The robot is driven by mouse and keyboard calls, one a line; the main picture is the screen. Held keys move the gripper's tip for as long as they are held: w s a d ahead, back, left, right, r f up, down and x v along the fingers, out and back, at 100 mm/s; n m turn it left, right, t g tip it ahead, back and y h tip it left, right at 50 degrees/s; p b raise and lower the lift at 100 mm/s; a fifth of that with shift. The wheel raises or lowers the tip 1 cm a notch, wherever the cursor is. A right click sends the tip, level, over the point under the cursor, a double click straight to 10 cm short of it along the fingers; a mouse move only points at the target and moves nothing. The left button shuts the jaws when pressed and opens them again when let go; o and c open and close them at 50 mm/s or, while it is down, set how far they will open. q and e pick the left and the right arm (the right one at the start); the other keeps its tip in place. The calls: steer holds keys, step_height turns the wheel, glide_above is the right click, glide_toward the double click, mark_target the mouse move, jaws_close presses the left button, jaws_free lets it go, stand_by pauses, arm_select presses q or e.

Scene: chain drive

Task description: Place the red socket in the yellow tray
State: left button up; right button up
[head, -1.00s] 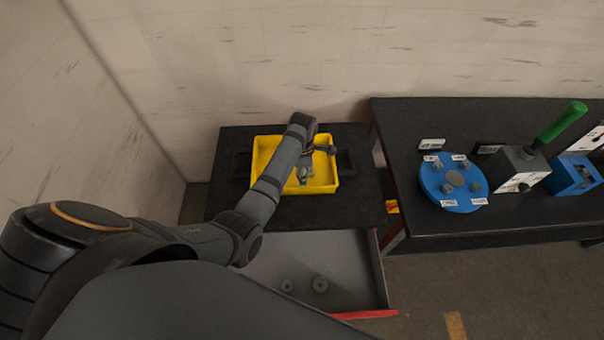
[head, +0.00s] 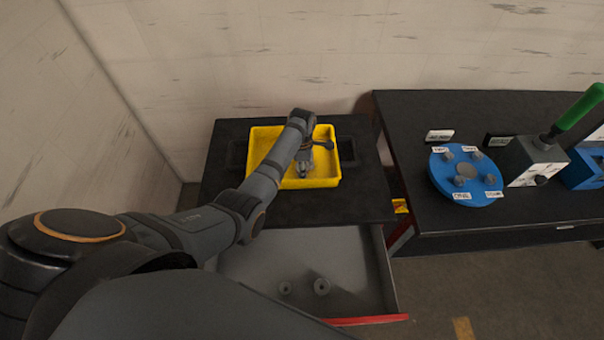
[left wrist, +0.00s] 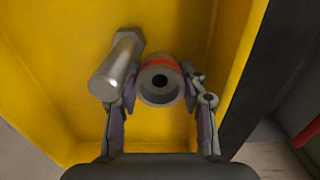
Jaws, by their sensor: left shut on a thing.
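The yellow tray (head: 318,184) stands on the black top of the drawer unit. My left gripper (head: 305,168) reaches down into it. In the left wrist view my left gripper (left wrist: 160,95) is shut on the red socket (left wrist: 159,64), a grey metal ring with a red band and a dark hole. The yellow tray (left wrist: 60,80) fills the background there. Whether the socket touches the tray floor I cannot tell. A shiny metal bolt (left wrist: 118,65) lies in the tray just left of the socket. My right gripper is out of view.
An open grey drawer (head: 345,265) below holds two small round parts (head: 321,286). A black table (head: 410,115) stands to the right, with a blue disc (head: 463,177) and a grey box with a green handle (head: 578,108). A wall closes the back.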

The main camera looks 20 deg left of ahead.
arm_select(q)
steer(key=shift+w, duration=0.1)
steer(key=shift+f, duration=0.15)
steer(key=o, duration=1.3)
step_height(320, 180, up, 12)
steer(key=shift+r+b, duration=0.2)
steer(key=shift+b, duration=0.15)
steer(key=shift+f, duration=0.1)
